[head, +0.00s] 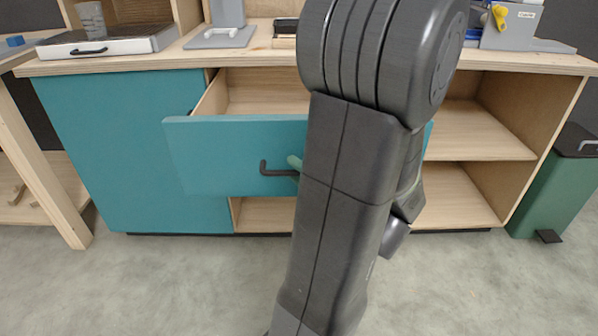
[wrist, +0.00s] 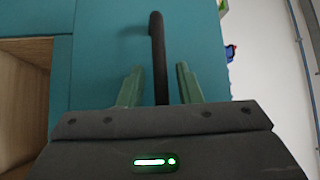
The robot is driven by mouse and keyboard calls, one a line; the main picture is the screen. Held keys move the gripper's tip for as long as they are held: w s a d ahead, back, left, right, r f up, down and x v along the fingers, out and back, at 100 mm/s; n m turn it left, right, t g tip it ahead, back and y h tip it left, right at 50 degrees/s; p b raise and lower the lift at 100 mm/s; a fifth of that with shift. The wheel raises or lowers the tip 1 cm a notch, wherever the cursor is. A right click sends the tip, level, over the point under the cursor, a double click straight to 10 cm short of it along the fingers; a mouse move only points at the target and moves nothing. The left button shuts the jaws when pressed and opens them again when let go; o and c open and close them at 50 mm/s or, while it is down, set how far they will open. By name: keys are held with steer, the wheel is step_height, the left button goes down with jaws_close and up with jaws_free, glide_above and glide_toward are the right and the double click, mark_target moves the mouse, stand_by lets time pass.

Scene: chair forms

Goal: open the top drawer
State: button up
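The top drawer has a teal front (head: 235,150) and stands pulled out from the cabinet, with its pale wooden side and an open space showing behind the front. Its black bar handle (head: 264,168) is partly hidden behind my arm in the head view. In the wrist view the handle (wrist: 157,40) runs between the two green fingers of my gripper (wrist: 160,72). A gap shows on each side of the handle, so the fingers are open around it and do not appear to grip it. In the head view only a bit of a green finger shows at the handle.
A teal cabinet door (head: 130,150) is closed left of the drawer. Open wooden shelves (head: 480,135) lie to the right. A green bin (head: 555,195) stands at the far right. The worktop (head: 225,58) holds a tray and stands. The grey floor (head: 180,290) in front is clear.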

stand_by(0.3)
steer(key=p+v, duration=0.1)
steer(key=v, duration=1.2)
steer(key=shift+s+d, duration=0.3)
steer(key=shift+a, duration=0.1)
steer(key=b+x, duration=0.1)
steer(key=x, duration=1.2)
steer(key=shift+w+a, duration=0.2)
steer(key=shift+w, duration=0.1)
steer(key=shift+a, duration=0.1)
